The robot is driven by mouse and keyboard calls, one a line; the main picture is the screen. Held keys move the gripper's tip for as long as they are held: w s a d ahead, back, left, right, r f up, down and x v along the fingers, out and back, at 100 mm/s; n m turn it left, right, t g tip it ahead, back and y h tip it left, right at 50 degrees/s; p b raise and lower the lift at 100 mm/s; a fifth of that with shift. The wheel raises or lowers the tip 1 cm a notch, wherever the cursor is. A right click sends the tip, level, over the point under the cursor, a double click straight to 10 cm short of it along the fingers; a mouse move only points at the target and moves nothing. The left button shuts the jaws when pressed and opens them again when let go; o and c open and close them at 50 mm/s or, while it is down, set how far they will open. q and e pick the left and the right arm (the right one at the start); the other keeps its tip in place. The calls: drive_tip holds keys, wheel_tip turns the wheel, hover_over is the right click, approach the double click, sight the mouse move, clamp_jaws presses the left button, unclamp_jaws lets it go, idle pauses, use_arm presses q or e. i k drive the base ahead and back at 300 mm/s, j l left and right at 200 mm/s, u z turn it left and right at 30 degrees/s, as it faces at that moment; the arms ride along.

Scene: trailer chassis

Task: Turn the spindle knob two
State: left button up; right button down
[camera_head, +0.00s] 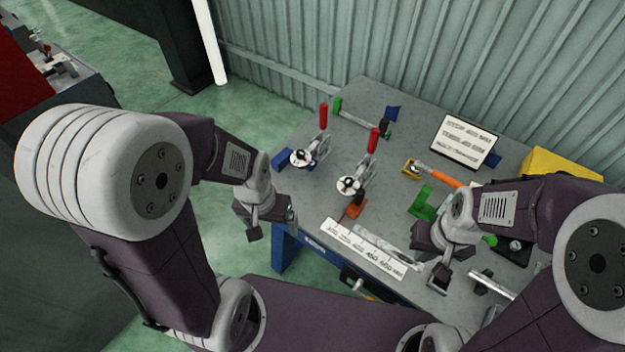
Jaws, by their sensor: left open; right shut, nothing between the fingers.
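Two clamp-like fixtures with upright red handles stand on the grey bench. The left one has a blue base and a pale round disc with a dark centre (301,158). The right one has an orange base and a similar disc (349,186). I cannot tell which disc is spindle knob two. My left gripper (272,226) is open and empty at the bench's left edge, apart from both fixtures and left of the orange-based one. My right gripper (428,268) is shut and empty over the bench's front right, right of the ruler-like strip.
A white printed strip (362,249) lies along the front of the bench (320,205). A sign (463,141) and a yellow box (562,168) stand at the back right. Green and orange parts (445,176) lie near my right arm. Corrugated wall behind.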

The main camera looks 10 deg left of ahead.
sight(349, 181)
drive_tip(key=k+l+z, duration=0.15)
drive_tip(key=k+l, duration=0.25)
drive_tip(key=k+l+z, duration=0.15)
drive_tip(key=k+l, duration=0.2)
drive_tip(key=l, duration=0.3)
